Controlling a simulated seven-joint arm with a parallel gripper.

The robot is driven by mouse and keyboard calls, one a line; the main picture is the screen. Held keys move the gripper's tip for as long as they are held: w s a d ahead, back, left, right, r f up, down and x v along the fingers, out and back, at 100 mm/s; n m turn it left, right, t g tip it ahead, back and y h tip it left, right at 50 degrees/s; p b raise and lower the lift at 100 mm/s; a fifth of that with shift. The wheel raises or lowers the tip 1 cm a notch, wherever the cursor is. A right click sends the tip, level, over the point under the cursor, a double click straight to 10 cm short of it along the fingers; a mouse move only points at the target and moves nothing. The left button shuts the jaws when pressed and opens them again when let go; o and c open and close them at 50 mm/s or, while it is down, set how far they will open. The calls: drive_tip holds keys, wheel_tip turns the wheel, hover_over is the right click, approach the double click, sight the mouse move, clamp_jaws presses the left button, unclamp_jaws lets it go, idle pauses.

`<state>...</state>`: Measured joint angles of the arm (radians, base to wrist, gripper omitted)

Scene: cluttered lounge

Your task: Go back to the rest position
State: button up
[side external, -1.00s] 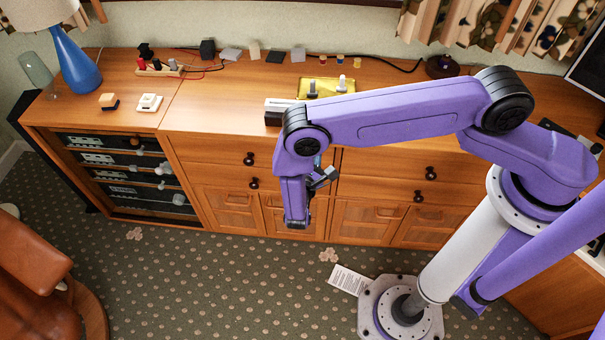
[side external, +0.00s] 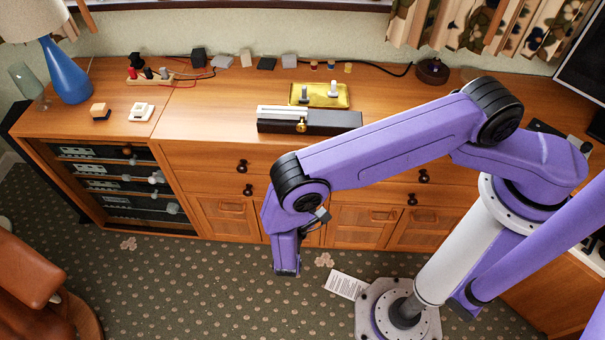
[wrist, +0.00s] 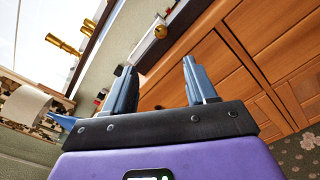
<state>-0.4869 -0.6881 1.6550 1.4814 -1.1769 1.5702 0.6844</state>
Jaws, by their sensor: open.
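My gripper (wrist: 160,82) shows in the wrist view with its two blue-grey fingers spread apart and nothing between them. In the side external view my purple arm reaches left and bends down in front of the cabinet; the fingers are mostly hidden there behind the wrist. The gripper hangs in free air, apart from the wooden cabinet (side external: 215,155). In the wrist view the cabinet's drawer fronts (wrist: 270,40) lie beyond and right of the fingers.
A long black-and-white box with a brass knob (side external: 310,120) lies near the cabinet's front edge. Behind it a gold tray (side external: 340,92) bears small upright pieces. A blue lamp (side external: 70,70) stands at left. A brown leather chair (side external: 28,270) is at lower left. Carpet is open between.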

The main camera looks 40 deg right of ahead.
drive_tip(key=s+d+r+m+g+y, duration=0.1)
drive_tip(key=s+d+r+m+g, duration=0.15)
drive_tip(key=r+g, duration=0.4)
drive_tip(key=s+d+r+m+g+y, duration=0.2)
drive_tip(key=d+r+g, duration=0.1)
drive_tip(key=r, duration=0.7)
drive_tip(key=s+d+r+m+g+y, duration=0.1)
drive_tip(key=s+d+r+y, duration=0.4)
drive_tip(key=s, duration=0.3)
drive_tip(key=s+d+r+m+g+y, duration=0.1)
drive_tip(key=s+d+r+g+y, duration=0.1)
drive_tip(key=s+d+r+y, duration=0.3)
drive_tip(key=shift+s+d+r, duration=0.3)
drive_tip(key=shift+s+r, duration=0.05)
drive_tip(key=shift+s, duration=1.7)
